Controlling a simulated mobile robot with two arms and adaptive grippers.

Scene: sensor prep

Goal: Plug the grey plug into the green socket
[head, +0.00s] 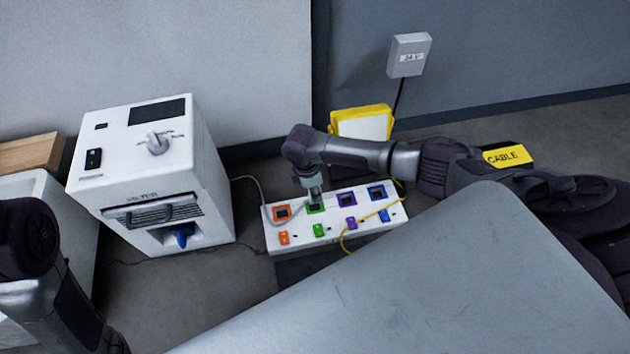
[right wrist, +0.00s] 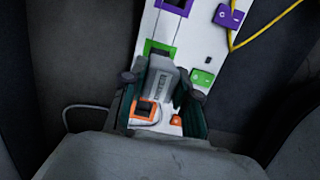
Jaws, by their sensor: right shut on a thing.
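The grey plug (head: 315,193) is in my right gripper (head: 311,183), which points down at the white socket strip (head: 330,239). In the right wrist view the plug (right wrist: 160,84) lies between the two dark fingers, and the gripper (right wrist: 162,92) is shut on it. The plug's lower end is at the green socket (head: 315,208), which also shows in the wrist view (right wrist: 153,47). The plug hides part of that socket, so I cannot tell whether its end is inside or just above. My left arm shows at the lower left, without its gripper.
The strip also has orange (head: 282,212), purple (head: 346,199) and blue (head: 377,193) sockets, with coloured switches in front. A yellow cable (head: 345,236) crosses its right part. A white filter machine (head: 150,180) stands left. A grey cord (head: 262,190) runs between machine and strip.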

